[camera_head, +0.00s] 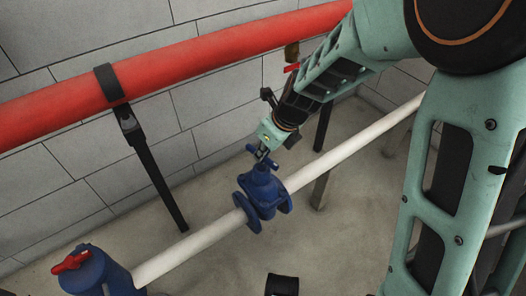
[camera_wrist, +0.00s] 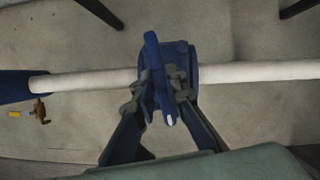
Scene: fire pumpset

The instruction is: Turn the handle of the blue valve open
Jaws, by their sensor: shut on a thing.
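The blue valve (camera_head: 264,192) sits on a white pipe between two flanges. Its blue handle (camera_head: 277,152) is on top, at the tip of my gripper (camera_head: 263,154). In the wrist view the handle (camera_wrist: 158,78) is a long bar, running nearly upright in the picture and slightly tilted. My gripper (camera_wrist: 160,92) has one finger on each side of the handle and is shut on it. The valve body (camera_wrist: 182,55) is partly hidden beneath the handle and fingers.
The white pipe (camera_head: 345,150) runs diagonally through the valve. A thick red pipe (camera_head: 200,60) runs along the grey block wall, with a dark support post (camera_head: 160,170) below. A blue fitting with a red handle (camera_head: 72,262) stands at lower left. A small brass piece (camera_wrist: 40,112) shows at left.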

